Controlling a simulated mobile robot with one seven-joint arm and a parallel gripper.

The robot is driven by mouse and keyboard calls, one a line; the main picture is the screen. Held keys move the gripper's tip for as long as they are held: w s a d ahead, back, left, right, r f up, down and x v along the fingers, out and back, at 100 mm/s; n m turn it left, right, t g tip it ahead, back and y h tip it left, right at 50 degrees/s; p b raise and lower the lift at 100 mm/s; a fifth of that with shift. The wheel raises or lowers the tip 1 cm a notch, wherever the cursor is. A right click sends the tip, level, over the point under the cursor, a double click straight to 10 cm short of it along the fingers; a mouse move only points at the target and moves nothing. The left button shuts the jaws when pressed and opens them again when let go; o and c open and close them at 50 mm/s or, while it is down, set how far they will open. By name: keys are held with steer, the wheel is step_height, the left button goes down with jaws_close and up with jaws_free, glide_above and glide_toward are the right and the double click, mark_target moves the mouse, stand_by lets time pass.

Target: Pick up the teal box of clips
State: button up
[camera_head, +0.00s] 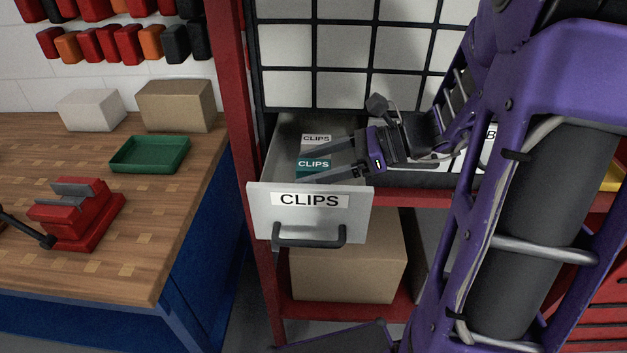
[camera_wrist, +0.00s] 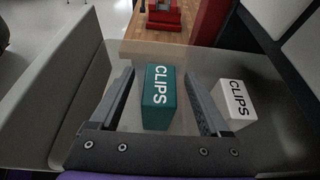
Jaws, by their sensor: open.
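The teal box of clips (camera_head: 313,164) lies in the open drawer labelled CLIPS (camera_head: 310,216). It also shows in the wrist view (camera_wrist: 158,97), upright between my two fingers with a gap visible on each side. My gripper (camera_head: 311,167) is open and reaches into the drawer from the right; it also shows in the wrist view (camera_wrist: 160,100). A white box labelled CLIPS (camera_head: 316,141) sits in the same drawer, behind the teal box in the head view. In the wrist view the white box (camera_wrist: 234,104) is just outside the right finger.
The drawer walls stand close around my fingers. A red shelf post (camera_head: 233,120) is left of the drawer. A wooden bench (camera_head: 150,220) at left holds a red vise (camera_head: 80,213), a green tray (camera_head: 150,154) and two cartons. A cardboard box (camera_head: 350,262) is below the drawer.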

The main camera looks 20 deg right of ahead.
jaws_close()
stand_by(0.4)
steer(key=shift+r, duration=0.1)
